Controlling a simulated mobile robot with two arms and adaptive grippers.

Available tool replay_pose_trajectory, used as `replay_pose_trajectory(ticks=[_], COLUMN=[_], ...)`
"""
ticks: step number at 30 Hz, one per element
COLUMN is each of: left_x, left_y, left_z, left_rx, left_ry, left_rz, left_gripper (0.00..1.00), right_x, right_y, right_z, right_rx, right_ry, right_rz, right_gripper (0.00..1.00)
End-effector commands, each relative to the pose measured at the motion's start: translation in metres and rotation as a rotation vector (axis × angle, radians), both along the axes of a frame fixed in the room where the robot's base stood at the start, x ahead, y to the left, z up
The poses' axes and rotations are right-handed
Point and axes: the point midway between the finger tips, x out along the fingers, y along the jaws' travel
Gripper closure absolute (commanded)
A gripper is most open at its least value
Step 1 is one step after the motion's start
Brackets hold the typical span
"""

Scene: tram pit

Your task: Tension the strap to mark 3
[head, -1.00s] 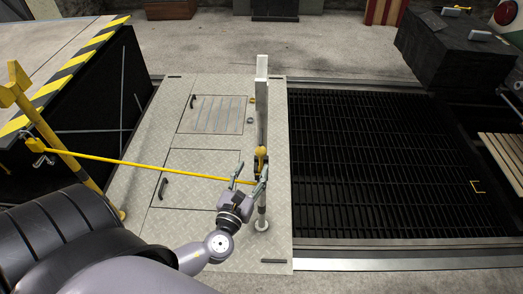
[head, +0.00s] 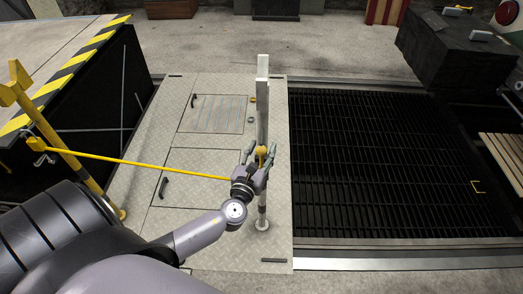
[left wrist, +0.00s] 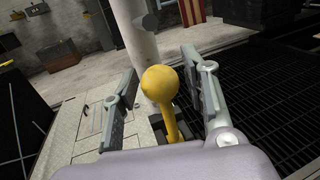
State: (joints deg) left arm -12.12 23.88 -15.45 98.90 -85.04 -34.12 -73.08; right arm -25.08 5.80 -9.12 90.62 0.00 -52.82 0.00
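A yellow strap (head: 140,164) runs taut from a hook on the yellow post (head: 65,150) at the left to the grey upright post (head: 262,110) on the plate. My left gripper (head: 262,158) is at that upright post, around a yellow ball-ended lever. In the left wrist view the lever's yellow ball (left wrist: 160,83) stands between the two open fingers (left wrist: 160,95), with gaps on both sides. The lever's stem runs down behind the palm. No numbered marks are readable. My right gripper is not in view.
The checker-plate floor (head: 215,245) has two hatches with handles. A dark grating (head: 380,165) lies to the right of the post. A black block (head: 450,50) stands at the back right. A hazard-striped platform edge (head: 60,80) is at the left.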

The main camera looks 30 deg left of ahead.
Motion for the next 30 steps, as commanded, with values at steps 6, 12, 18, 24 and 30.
replay_pose_trajectory(ticks=[6,12,18,24,30], left_x=[0.0,0.0,0.0,0.0,0.0], left_y=[0.0,0.0,0.0,0.0,0.0], left_z=[0.0,0.0,0.0,0.0,0.0], left_rx=[0.0,0.0,0.0,0.0,0.0], left_ry=[0.0,0.0,0.0,0.0,0.0], left_rz=[0.0,0.0,0.0,0.0,0.0], left_gripper=[0.75,0.89,1.0,1.0,1.0], right_x=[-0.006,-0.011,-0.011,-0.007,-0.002], right_y=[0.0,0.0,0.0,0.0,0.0], right_z=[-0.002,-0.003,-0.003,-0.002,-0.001], right_rx=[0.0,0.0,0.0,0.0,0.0], right_ry=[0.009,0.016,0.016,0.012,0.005], right_rz=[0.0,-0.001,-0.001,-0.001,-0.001], right_gripper=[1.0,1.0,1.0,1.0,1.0])
